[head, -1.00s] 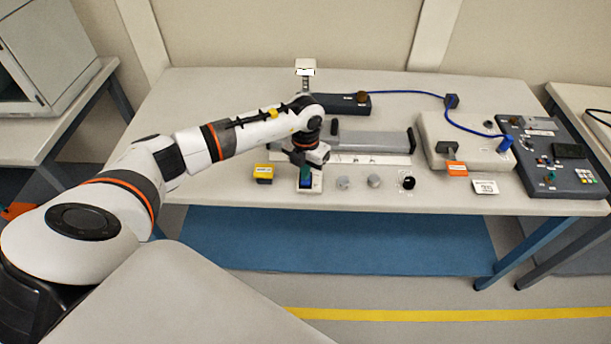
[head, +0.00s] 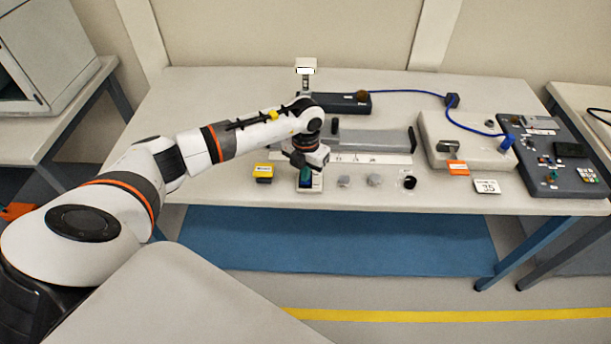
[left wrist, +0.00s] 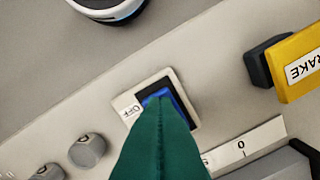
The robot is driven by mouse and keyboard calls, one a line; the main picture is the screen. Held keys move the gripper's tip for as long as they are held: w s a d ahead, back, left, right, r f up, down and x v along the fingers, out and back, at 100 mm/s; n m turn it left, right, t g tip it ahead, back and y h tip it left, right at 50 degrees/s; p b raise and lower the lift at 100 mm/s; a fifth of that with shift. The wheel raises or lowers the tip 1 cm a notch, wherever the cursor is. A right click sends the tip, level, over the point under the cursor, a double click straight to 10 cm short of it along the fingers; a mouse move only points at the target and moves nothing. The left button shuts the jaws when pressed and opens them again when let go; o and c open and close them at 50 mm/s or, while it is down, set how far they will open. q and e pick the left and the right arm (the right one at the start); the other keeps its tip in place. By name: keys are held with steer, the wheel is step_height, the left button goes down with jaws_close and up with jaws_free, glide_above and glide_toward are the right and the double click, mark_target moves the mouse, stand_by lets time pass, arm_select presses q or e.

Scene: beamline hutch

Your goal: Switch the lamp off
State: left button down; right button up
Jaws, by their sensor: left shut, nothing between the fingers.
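A blue rocker switch (left wrist: 166,97) in a dark recess on a pale plate, with an "OFF" label (left wrist: 129,112) at one end, lies under my left gripper in the left wrist view. In the head view its pale plate (head: 317,184) is at the table's front, partly hidden by the gripper. My left gripper (head: 305,178) is shut and empty, with its green fingers (left wrist: 160,110) pointing down over the rocker. The fingertips overlap it; I cannot tell whether they touch. A pale box-headed post (head: 306,66), possibly the lamp, stands at the back. My right gripper is not in view.
A yellow-labelled "BRAKE" block (head: 263,171) sits left of the switch. Grey knobs (head: 344,181) and a black round part (head: 409,182) sit to its right. A beige box (head: 430,128), a blue cable (head: 410,92) and a dark control panel (head: 575,180) occupy the right side.

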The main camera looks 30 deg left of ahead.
arm_select(q)
steer(key=shift+f+b, duration=0.4)
steer(key=shift+f, duration=0.15)
steer(key=shift+s+r, duration=0.1)
steer(key=shift+r, duration=0.1)
steer(key=shift+r+p, duration=2.5)
steer(key=shift+r, duration=0.9)
steer(key=shift+f, duration=0.1)
